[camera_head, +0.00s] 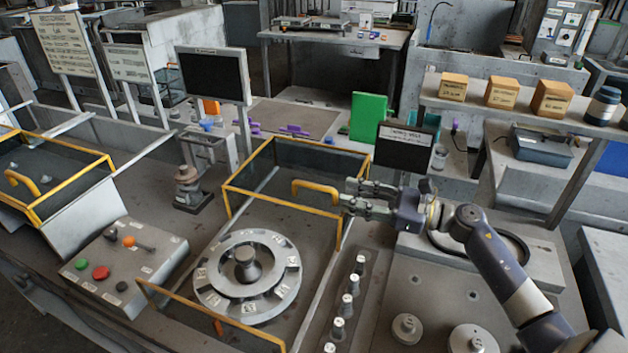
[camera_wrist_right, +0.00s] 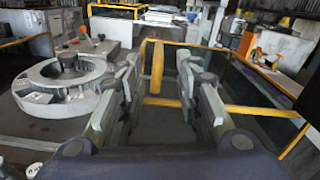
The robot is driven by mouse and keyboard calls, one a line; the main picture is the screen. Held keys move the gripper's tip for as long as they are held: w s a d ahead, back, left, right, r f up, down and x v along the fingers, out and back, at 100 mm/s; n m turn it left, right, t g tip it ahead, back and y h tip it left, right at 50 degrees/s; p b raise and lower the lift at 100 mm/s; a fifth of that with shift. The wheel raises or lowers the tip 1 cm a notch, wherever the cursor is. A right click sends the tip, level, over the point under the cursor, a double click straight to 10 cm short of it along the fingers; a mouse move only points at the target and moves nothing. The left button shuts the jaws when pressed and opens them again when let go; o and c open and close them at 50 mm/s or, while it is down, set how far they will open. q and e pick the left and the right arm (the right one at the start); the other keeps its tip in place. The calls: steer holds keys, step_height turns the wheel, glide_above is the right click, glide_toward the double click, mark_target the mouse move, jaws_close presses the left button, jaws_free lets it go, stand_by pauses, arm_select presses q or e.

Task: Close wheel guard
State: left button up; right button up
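The wheel guard (camera_head: 280,204) is a yellow-edged frame with a dark see-through panel. It stands behind the grey wheel (camera_head: 210,283), which lies uncovered. A yellow handle (camera_head: 315,187) is on the guard's right part. My right gripper (camera_head: 350,193) comes in from the right, its two fingers apart and pointing left at the handle. In the right wrist view, the handle (camera_wrist_right: 157,66) shows between the open fingers (camera_wrist_right: 158,75), near the tips. I cannot tell whether either finger touches it. My left gripper is not in view.
A control box (camera_head: 130,265) with red, green and orange buttons is left of the wheel. A row of metal pegs (camera_head: 346,305) stands right of it. A small dark screen (camera_head: 405,148) and green board (camera_head: 368,117) stand behind. Another yellow-edged guard (camera_head: 75,190) is at far left.

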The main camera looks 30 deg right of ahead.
mark_target(297, 183)
steer(key=p+x, duration=0.1)
steer(key=x, duration=0.2)
steer(key=p+x, duration=0.1)
steer(key=x, duration=0.2)
steer(key=p+x, duration=0.1)
steer(key=x, duration=0.1)
steer(key=shift+w+a+r, duration=0.25)
steer(key=shift+a, duration=0.05)
steer(key=shift+w+a+f+p, duration=0.15)
steer(key=shift+w+a+p, duration=0.2)
steer(key=shift+w+a, duration=0.15)
steer(key=shift+c, duration=0.7)
jaws_close()
